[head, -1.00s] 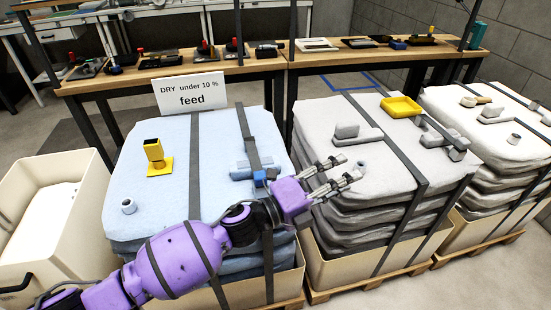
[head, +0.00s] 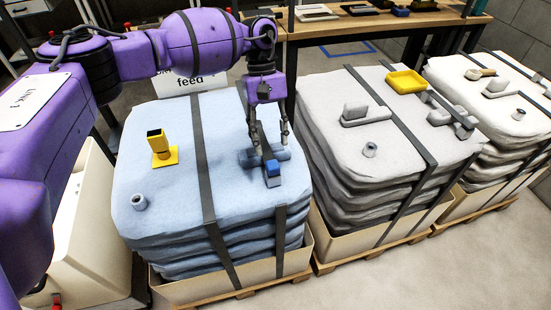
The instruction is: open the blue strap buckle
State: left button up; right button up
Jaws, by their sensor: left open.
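The blue strap buckle (head: 273,172) lies on the right part of the light blue bag stack (head: 225,200), on a dark grey strap (head: 280,240) that runs down the stack's front. A blue-grey piece beside the buckle is partly covered by my fingers. My left gripper (head: 272,147) points down just behind the buckle, open, with its two fingers apart and nothing seen between them. I cannot tell whether a fingertip touches the buckle or the bag. My right gripper is not in view.
A yellow post (head: 160,148) and a small grey cup (head: 139,202) stand on the blue stack. A second strap (head: 205,170) crosses it. A grey bag stack (head: 350,165) with a yellow tray (head: 406,80) stands to the right. A cream bin (head: 95,240) is at left.

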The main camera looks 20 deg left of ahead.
aim_at(272, 162)
pick_arm(q)
jog(key=shift+p+x, duration=0.55)
jog(key=shift+x, duration=3.05)
jog(key=shift+a, duration=0.15)
jog(key=shift+c, duration=0.6)
grip_shut()
